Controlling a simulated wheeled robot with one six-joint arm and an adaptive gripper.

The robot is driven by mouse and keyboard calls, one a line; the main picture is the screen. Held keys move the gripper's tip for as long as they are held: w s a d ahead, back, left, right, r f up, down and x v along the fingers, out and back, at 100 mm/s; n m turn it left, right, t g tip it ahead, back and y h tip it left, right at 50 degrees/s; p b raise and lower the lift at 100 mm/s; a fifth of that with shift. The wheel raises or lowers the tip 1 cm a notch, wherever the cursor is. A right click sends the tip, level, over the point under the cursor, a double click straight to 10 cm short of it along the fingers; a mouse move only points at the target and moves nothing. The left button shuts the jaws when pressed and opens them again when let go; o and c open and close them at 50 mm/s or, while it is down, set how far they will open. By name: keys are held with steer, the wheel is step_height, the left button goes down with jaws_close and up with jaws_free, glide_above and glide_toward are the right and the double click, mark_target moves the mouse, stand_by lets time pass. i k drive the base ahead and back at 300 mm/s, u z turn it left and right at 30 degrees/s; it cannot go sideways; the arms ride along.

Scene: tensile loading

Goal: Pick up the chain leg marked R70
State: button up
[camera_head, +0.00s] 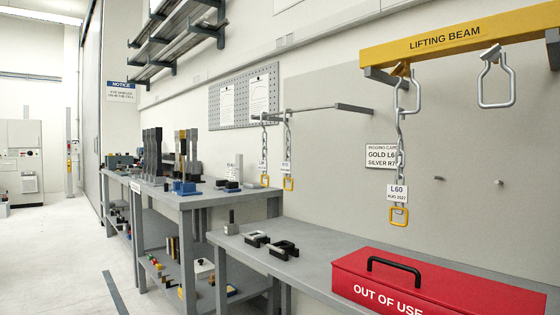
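Two chain legs hang side by side from a wall rail (318,109) in the middle of the view, a left one (264,135) and a right one (287,140). Each has a small white tag and a yellow end link. Their tags are too small to read, so I cannot tell whether either is marked R70. A larger chain leg (400,150) tagged L60 hangs from the yellow lifting beam (450,40) at upper right. The beam's right silver hook (496,85) hangs empty. My gripper is not in view.
A red OUT OF USE box (430,285) lies on the grey near bench (320,245), with dark clamp parts (283,249) to its left. A rigging card (381,156), partly covered by the L60 chain, is on the wall. A farther bench (205,200) carries tools. Floor at left is open.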

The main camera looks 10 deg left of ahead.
mark_target(285, 167)
steer(key=u, duration=1.8)
steer(key=i, duration=2.85)
steer(key=z, duration=2.95)
